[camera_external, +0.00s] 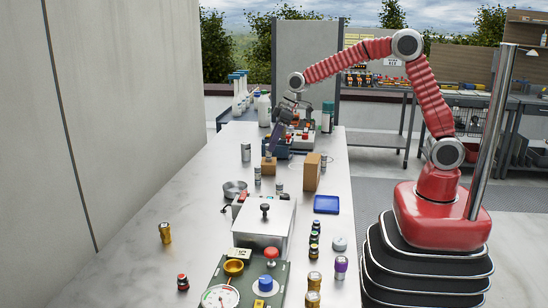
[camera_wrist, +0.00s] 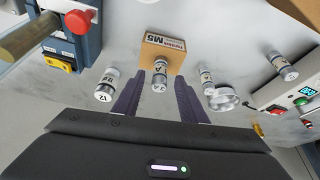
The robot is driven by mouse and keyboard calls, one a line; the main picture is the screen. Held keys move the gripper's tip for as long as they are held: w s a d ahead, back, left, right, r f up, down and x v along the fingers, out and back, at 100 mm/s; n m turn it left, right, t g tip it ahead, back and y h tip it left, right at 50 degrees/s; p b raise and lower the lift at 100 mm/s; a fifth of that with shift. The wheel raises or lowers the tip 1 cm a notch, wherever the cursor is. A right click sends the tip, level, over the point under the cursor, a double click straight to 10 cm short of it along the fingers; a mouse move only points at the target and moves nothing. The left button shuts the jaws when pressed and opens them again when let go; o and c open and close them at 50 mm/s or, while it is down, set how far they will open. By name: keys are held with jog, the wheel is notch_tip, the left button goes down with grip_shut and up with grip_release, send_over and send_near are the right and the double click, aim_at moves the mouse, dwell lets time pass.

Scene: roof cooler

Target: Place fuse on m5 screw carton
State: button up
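The M5 screw carton (camera_wrist: 176,61) is a small brown box marked "M5". In the external view the carton (camera_external: 269,167) stands on the white counter below my gripper. A silver fuse (camera_wrist: 160,76) with a white "2A" label overlaps the carton in the wrist view and appears to stand upright on its top. My gripper (camera_wrist: 159,76) has its two purple fingers spread on either side of this fuse, with a visible gap at each side. In the external view my gripper (camera_external: 271,147) points down just above the carton, and the fuse is small and hard to make out.
Other silver cylinders stand nearby, one left (camera_wrist: 106,84) and one right (camera_wrist: 207,79) of the fingers. A larger brown box (camera_external: 312,172) stands right of the carton. A blue device with a red knob (camera_wrist: 76,22) is close by. A blue tray (camera_external: 326,204) lies on the counter.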

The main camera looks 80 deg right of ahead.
jog(key=v, duration=0.7)
jog(key=shift+r, duration=0.15)
jog(key=shift+s, duration=0.1)
jog(key=s+a+r+m, duration=0.1)
jog(key=s+a+r, duration=0.15)
jog(key=s, duration=0.65)
jog(key=s+a+r, duration=0.2)
jog(key=s+r, duration=0.2)
jog(key=s, duration=0.5)
jog(key=s+a+f, duration=0.1)
jog(key=s, duration=0.6)
jog(key=s+f+m+t, duration=0.1)
jog(key=s+f, duration=0.1)
jog(key=s, duration=0.6)
jog(key=shift+s+a+f+h, duration=0.3)
jog(key=shift+s+a+h, duration=0.05)
jog(key=shift+a+h, duration=0.05)
